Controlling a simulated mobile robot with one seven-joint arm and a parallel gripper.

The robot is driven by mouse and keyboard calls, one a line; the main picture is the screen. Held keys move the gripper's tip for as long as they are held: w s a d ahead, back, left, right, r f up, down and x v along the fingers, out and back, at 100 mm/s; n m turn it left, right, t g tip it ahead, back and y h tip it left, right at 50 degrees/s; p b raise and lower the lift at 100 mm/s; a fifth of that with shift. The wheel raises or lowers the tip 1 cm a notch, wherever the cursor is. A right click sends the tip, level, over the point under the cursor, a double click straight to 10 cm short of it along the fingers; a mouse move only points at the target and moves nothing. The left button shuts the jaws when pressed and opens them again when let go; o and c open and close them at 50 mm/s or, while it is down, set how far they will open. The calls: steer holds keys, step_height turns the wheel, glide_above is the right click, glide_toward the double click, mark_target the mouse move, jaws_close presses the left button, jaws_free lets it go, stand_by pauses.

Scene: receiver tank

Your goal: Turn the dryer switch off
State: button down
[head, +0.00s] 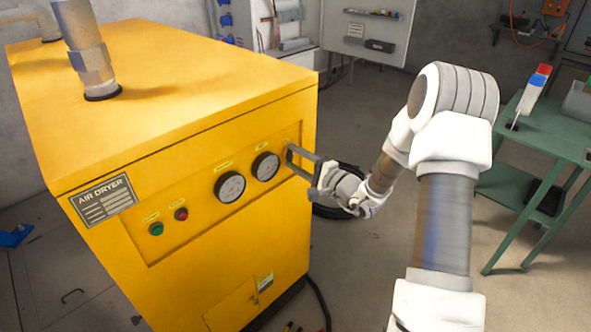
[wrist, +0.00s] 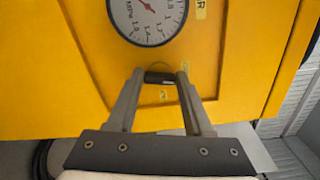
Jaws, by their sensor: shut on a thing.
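The yellow air dryer (head: 150,130) fills the left of the head view, with a recessed control panel on its front. In the wrist view the dryer switch (wrist: 160,77) is a small dark knob below a gauge, lying roughly crosswise in the picture. My gripper (wrist: 160,76) is shut on it, with a fingertip at each end. In the head view my gripper (head: 290,158) reaches the right end of the panel from the right, and its fingers hide the switch.
Two round gauges (head: 230,186) sit left of the gripper, then a red button (head: 181,214) and a green button (head: 156,229). A green table (head: 545,135) stands at the right. A dark coiled hose (head: 335,210) lies on the floor behind my gripper. Open floor lies between dryer and table.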

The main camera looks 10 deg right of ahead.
steer(key=shift+f+n+b, duration=0.25)
steer(key=shift+n+b, duration=0.85)
steer(key=shift+b, duration=0.4)
steer(key=shift+r+n+b, duration=0.2)
steer(key=shift+n+b, duration=0.15)
steer(key=shift+n, duration=0.05)
steer(key=c, duration=0.6)
jaws_free()
steer(key=p+v, duration=0.2)
steer(key=v, duration=1.5)
steer(key=shift+s+d, duration=0.15)
steer(key=shift+s, duration=0.05)
